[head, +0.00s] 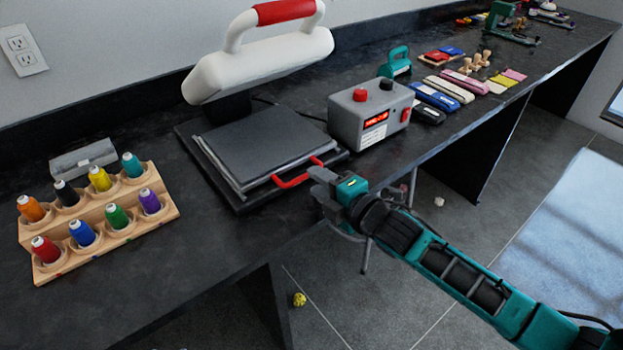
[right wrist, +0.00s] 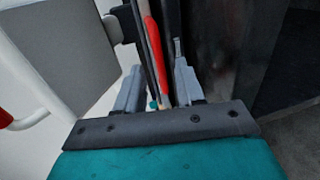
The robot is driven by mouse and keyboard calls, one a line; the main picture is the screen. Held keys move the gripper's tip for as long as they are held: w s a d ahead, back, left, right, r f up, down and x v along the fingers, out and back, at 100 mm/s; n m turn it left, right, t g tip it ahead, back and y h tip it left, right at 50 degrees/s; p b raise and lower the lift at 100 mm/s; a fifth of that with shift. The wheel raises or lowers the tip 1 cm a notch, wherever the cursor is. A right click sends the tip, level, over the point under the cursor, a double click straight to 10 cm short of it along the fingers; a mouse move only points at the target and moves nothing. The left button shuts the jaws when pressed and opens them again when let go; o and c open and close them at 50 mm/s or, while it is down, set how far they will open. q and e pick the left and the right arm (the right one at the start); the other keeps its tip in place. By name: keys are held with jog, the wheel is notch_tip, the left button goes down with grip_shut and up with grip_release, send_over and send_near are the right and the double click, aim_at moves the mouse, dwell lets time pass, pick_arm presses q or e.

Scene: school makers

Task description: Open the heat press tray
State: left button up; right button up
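The heat press has a white upper arm (head: 262,62) with a red grip (head: 284,11), raised above a dark flat plate (head: 258,140). Under the plate is the press tray (head: 225,176), whose red handle (head: 292,181) faces the counter's front edge. The tray looks pushed in under the plate. My right gripper (head: 322,184) is at the right end of this handle. In the right wrist view, my gripper's fingers (right wrist: 157,80) are apart, with the red handle (right wrist: 154,55) in line between them; contact is not clear. My left gripper is not in view.
A grey control box (head: 370,115) with red buttons stands right of the press. A wooden rack (head: 100,245) with several thread spools stands at the left. Small craft items lie farther right along the dark counter (head: 180,290). The floor in front is open, with a yellow ball (head: 299,299).

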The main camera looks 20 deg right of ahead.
jog(key=shift+x, duration=1.6)
jog(key=shift+c, duration=0.5)
grip_shut()
